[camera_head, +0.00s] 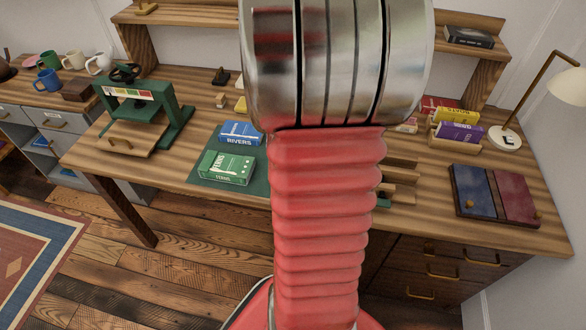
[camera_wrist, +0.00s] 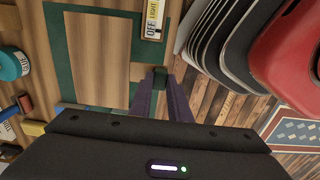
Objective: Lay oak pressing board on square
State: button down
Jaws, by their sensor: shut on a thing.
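The oak pressing board appears as a flat brown wooden panel (camera_wrist: 98,58) in the wrist view, over the green mat (camera_wrist: 58,65), whose green shows along its edges. My gripper (camera_wrist: 160,78) is shut on a small dark green piece beside the panel's right side; I take it to be the board's grip. Whether the board touches what lies beneath it cannot be told. In the head view my arm hides the gripper and the board. There the green mat (camera_head: 256,178) bears the blue RIVERS book (camera_head: 241,133) and the green FERNS book (camera_head: 227,168).
A green press (camera_head: 172,127) stands left on the bench. Boxed books (camera_head: 458,131), a lamp (camera_head: 508,137) and a blue and red panelled board (camera_head: 495,193) are at the right. Bare bench shows between the mat and press.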

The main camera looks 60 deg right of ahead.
jog(key=w+a+m, duration=0.2)
jog(key=w+a, duration=0.8)
jog(key=w, duration=0.3)
jog(key=w+a+m, duration=0.1)
jog(key=w+a, duration=0.9)
jog(key=w, duration=0.2)
jog(key=w+a+m, duration=0.1)
jog(key=w+a, duration=0.4)
jog(key=a, duration=0.6)
jog(key=shift+r+m, duration=0.2)
jog(key=shift+m, duration=0.1)
jog(key=shift+a, duration=0.15)
